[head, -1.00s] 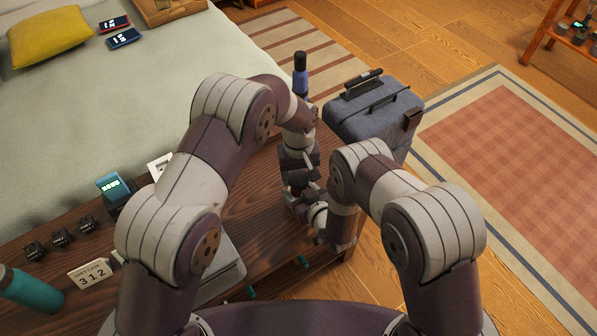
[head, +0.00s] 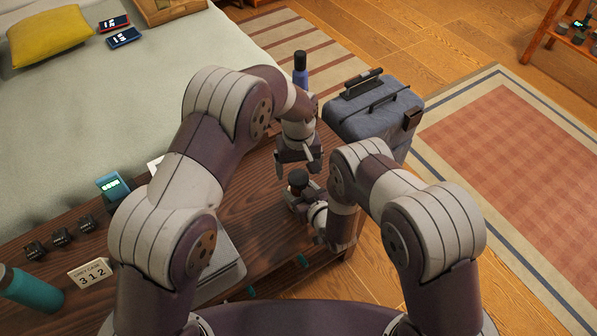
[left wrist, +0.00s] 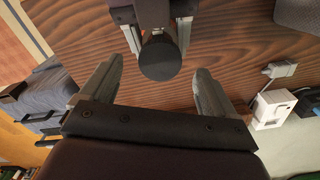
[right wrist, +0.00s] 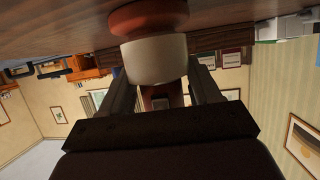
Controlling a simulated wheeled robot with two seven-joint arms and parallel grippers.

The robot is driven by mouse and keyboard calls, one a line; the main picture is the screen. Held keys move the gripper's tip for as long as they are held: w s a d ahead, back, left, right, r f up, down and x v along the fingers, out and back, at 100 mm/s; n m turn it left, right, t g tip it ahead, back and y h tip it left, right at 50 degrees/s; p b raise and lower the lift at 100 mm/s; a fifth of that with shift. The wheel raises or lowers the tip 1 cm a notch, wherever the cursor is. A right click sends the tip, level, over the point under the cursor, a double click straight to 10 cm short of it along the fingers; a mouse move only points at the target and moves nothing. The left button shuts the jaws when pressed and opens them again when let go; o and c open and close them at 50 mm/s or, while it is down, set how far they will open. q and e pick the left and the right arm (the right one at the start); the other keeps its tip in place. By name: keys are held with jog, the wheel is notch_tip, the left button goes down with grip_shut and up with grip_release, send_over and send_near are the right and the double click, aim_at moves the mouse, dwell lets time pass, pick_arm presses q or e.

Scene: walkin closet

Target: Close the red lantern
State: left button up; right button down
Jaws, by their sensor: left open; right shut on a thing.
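The lantern stands on the dark wooden bench; its black round top (head: 298,177) shows in the head view and as a dark disc in the left wrist view (left wrist: 160,58). In the right wrist view its red-orange base (right wrist: 148,17) and pale body (right wrist: 155,60) show upside down. My right gripper (head: 300,194) is shut on the lantern body from the side, low near the bench. My left gripper (head: 296,167) is open and empty just above the lantern, fingers pointing down, apart from the top. How tightly the top sits is hidden.
The bench (head: 250,215) runs along the bed's foot. A blue suitcase (head: 375,112) stands to the right, a dark blue bottle (head: 300,70) behind my left arm.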

pick_arm(q)
notch_tip(320, 180, up, 9)
jog(key=shift+r, duration=0.2)
pick_arm(e)
jog(key=shift+c, duration=0.8)
grip_release()
pick_arm(q)
notch_tip(320, 180, up, 2)
jog(key=shift+r+p, duration=0.1)
jog(key=shift+p, duration=1.05)
pick_arm(e)
jog(key=v, duration=1.2)
jog(key=shift+s+r, duration=0.2)
jog(key=shift+s, duration=0.05)
jog(key=shift+d, duration=0.15)
